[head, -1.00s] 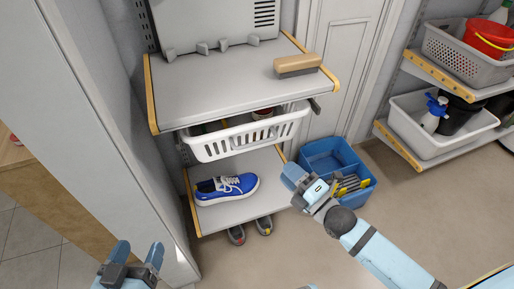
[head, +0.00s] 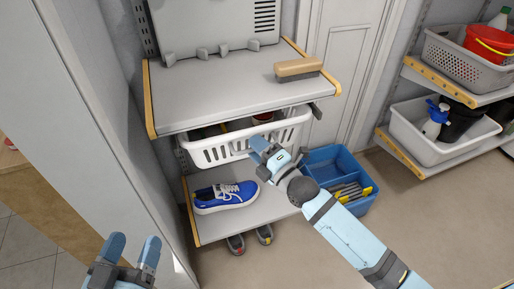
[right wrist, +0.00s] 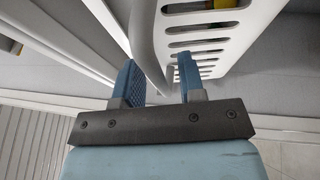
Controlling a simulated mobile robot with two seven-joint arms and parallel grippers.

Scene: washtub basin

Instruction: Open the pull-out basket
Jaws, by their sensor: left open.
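The white slotted pull-out basket (head: 222,152) sits under the upper shelf, with its front wall facing me. It holds a few items that are mostly hidden. My right gripper (head: 262,150) is at the right part of the basket's front. In the right wrist view its two blue fingers (right wrist: 161,82) are apart, and the basket's white rim (right wrist: 146,45) runs down between them. I cannot tell whether the fingers touch it. My left gripper (head: 131,246) is open and empty at the lower left, away from the basket.
A brush (head: 298,68) lies on the upper shelf (head: 205,100). A blue sneaker (head: 225,196) stands on the lower shelf, with dark shoes (head: 264,235) on the floor below. A blue caddy (head: 330,160) stands right of the shelves. A pale panel (head: 100,120) stands at the left.

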